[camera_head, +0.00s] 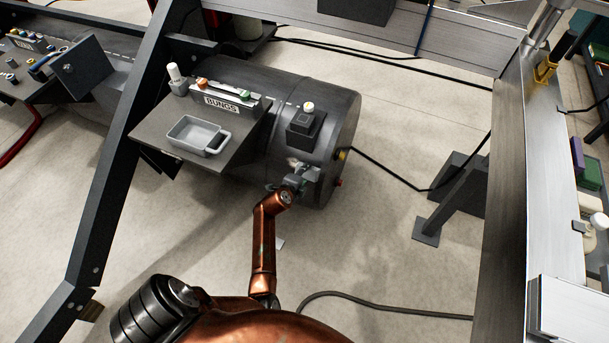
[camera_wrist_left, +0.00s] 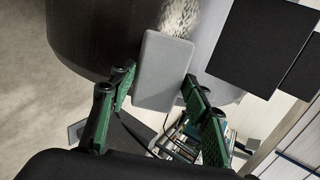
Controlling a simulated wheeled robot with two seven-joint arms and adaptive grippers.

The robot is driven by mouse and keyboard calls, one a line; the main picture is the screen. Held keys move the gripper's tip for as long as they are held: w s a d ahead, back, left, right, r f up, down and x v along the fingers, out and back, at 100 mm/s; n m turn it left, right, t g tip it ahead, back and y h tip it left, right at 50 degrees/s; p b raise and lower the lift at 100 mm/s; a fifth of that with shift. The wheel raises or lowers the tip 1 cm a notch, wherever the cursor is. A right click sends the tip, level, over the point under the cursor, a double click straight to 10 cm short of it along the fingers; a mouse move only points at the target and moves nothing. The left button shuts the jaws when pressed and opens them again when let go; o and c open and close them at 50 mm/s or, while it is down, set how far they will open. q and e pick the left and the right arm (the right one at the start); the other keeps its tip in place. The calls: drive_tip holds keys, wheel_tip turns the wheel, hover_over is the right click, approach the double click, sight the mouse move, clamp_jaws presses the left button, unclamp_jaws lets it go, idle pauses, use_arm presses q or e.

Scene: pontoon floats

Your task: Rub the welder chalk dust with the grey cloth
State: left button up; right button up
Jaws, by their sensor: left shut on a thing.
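The grey cloth (camera_wrist_left: 163,70) is a flat, light grey pad between the green fingers of my left gripper (camera_wrist_left: 155,105), which is shut on it. The welder chalk dust (camera_wrist_left: 181,16) is a whitish, speckled patch on the dark float (camera_wrist_left: 95,35), just beyond the cloth's upper edge. The cloth overlaps the float in this view; I cannot tell whether it touches. In the head view my left gripper (camera_head: 299,180) is at the lower front side of the dark float (camera_head: 335,120). The cloth is small and hard to separate there. My right gripper is out of view.
A shelf plate (camera_head: 150,130) left of the float bears a grey tray (camera_head: 197,135) and a labelled rack (camera_head: 222,99). A black box (camera_head: 305,127) with a pale knob sits on the float. Metal frame beams (camera_head: 112,150) stand left and right; cables cross the floor.

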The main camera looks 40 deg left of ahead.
use_arm(q)
drive_tip(key=shift+b+x, duration=0.35)
drive_tip(key=shift+x, duration=0.55)
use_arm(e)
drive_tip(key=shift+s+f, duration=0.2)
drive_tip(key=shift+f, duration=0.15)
use_arm(q)
drive_tip(key=shift+a, duration=0.2)
